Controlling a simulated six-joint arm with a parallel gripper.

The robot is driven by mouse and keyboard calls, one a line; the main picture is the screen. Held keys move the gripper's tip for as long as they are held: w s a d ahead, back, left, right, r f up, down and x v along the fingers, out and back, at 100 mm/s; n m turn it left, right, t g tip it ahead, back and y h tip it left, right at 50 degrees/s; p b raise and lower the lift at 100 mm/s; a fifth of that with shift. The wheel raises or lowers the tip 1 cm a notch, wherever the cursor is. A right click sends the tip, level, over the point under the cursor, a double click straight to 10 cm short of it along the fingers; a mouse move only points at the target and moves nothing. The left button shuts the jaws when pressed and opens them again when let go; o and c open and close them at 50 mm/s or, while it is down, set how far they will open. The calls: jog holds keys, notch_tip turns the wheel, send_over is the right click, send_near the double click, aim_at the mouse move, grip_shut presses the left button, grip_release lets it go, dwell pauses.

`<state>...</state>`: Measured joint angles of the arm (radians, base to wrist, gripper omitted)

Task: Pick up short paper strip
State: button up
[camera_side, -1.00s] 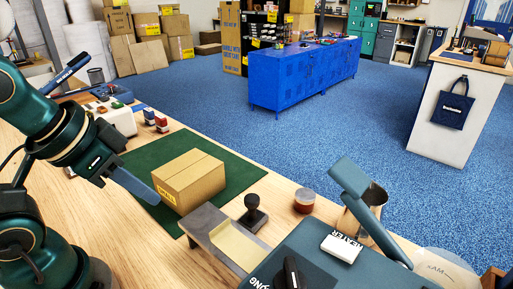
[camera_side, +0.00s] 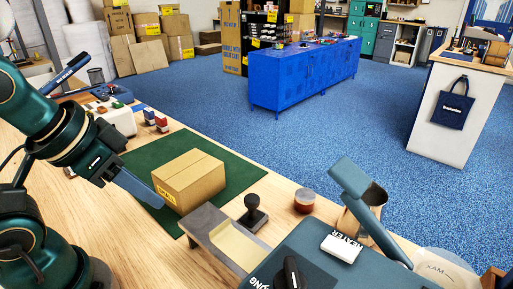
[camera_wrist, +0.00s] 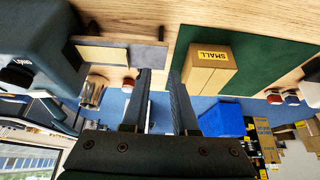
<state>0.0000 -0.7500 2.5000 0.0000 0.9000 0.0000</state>
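A pale cream paper strip (camera_side: 237,245) lies flat on a grey metal stand (camera_side: 205,222) at the front of the bench. In the wrist view a pale strip (camera_wrist: 103,55) shows on the grey stand (camera_wrist: 145,54), left of the fingers. I cannot tell its full length. My gripper (camera_wrist: 160,73) is open, its two fingers apart with nothing between them. In the side view my gripper (camera_side: 142,188) hangs above the bench, left of the small carton and well apart from the strip; one finger hides the other there.
A small carton (camera_side: 190,183) sits on a green mat (camera_side: 236,178). A black-handled stamp (camera_side: 252,211) stands beside the grey stand. A round jar (camera_side: 304,200) and a dark teal machine (camera_side: 300,250) with a raised arm stand to the right. Bare wood (camera_side: 110,225) is clear at left.

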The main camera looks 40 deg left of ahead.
dwell(0.3)
jog(key=g, duration=0.5)
send_over(223, 232)
jog(key=shift+w+a+f, duration=0.1)
jog(key=shift+a+f, duration=0.05)
jog(key=shift+f, duration=0.35)
jog(key=shift+w+a+f, duration=0.1)
jog(key=shift+a+f, duration=0.05)
jog(key=shift+f, duration=0.3)
jog(key=shift+s+d+f+g, duration=0.15)
jog(key=shift+f+g, duration=0.15)
jog(key=shift+f, duration=2.7)
grip_shut()
